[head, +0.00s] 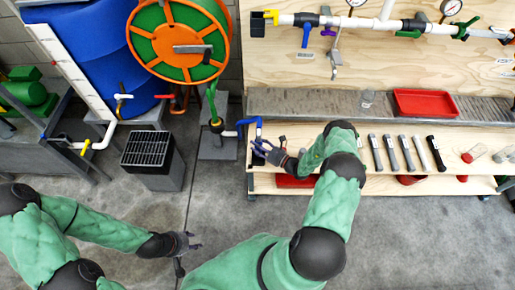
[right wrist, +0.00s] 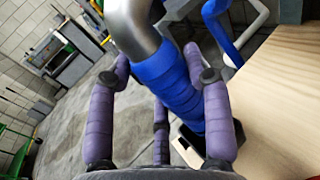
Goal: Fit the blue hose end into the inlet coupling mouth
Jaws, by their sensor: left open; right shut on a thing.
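The blue hose end (right wrist: 168,82) runs through the middle of the right wrist view, with a bent grey metal piece (right wrist: 135,25) at its upper end. The purple fingers of my right gripper (right wrist: 160,105) are around it and shut on it. In the head view my right gripper (head: 270,150) is at the left end of the bench, beside a blue bend (head: 249,126). The black left end (head: 257,27) of the white pipe, probably the inlet coupling mouth, is on the back board, well above this gripper and apart from it. My left gripper (head: 190,243) is open and empty over the floor.
A wooden bench shelf (head: 383,182) holds several dark-handled tools, with a red tray (head: 427,103) behind them. An orange-and-green hose reel (head: 178,38) and a black-topped grated box (head: 148,148) stand left. The floor between my arms and the bench is mostly clear.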

